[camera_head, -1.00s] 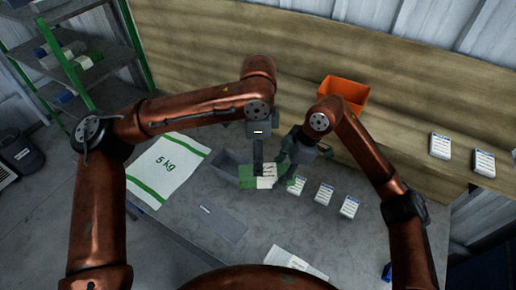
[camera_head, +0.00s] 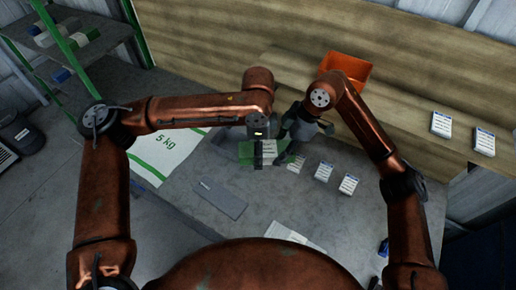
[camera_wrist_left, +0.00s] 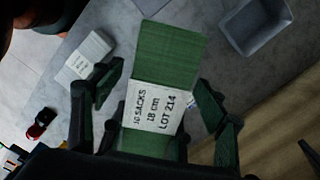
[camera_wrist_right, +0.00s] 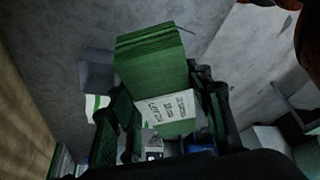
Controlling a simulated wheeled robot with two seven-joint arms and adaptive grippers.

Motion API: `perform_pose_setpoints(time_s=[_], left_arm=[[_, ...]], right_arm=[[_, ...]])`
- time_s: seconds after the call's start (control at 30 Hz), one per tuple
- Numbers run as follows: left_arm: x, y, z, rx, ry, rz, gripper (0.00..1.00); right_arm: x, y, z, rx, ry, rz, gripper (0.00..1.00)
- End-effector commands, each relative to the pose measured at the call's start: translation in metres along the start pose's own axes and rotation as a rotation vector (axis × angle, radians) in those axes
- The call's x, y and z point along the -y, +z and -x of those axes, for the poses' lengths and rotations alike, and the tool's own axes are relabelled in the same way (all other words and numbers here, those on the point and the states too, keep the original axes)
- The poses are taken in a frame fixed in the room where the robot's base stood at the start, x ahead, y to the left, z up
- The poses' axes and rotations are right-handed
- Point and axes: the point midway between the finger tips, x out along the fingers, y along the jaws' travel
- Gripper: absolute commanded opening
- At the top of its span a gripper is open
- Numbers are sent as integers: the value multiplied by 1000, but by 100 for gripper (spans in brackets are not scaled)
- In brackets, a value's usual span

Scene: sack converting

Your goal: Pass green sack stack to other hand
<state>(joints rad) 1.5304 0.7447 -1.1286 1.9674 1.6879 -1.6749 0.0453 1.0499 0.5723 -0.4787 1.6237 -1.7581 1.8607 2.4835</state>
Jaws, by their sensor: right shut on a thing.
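The green sack stack (camera_head: 246,154), with a white label band, is held above the grey table. My right gripper (camera_head: 288,147) is shut on it from the right. In the right wrist view the stack (camera_wrist_right: 150,66) sits between that gripper's fingers (camera_wrist_right: 166,112). My left gripper (camera_head: 259,152) is at the stack from the left, partly hidden by its own wrist. In the left wrist view its fingers (camera_wrist_left: 158,95) are spread on both sides of the stack (camera_wrist_left: 170,56), with a clear gap on the left side. The label reads 10 sacks, 18 cm, lot 214.
A white 5 kg sack (camera_head: 165,158) lies at the table's left. A grey bin (camera_wrist_left: 255,25) is near the stack. An orange bin (camera_head: 346,69) stands behind. Several small labelled packs (camera_head: 324,172) line the table. A flat grey piece (camera_head: 219,198) lies in front.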

Motion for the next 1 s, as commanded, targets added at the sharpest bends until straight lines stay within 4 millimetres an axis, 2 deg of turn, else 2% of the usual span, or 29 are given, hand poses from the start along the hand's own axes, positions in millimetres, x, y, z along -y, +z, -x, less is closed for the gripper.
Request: perform_pose_setpoints(time_s=[0.07, 0.7, 0.73, 1.0], left_arm=[[0, 0, 0, 0, 0, 0, 60], [0, 0, 0, 0, -1, 0, 16], [0, 0, 1, -1, -2, 0, 15], [0, 0, 1, -1, -1, 0, 15]], right_arm=[[0, 0, 0, -1, 1, 0, 14], [0, 0, 0, -1, 1, 1, 14], [0, 0, 0, -1, 1, 1, 47], [0, 0, 0, 0, 0, 0, 66]])
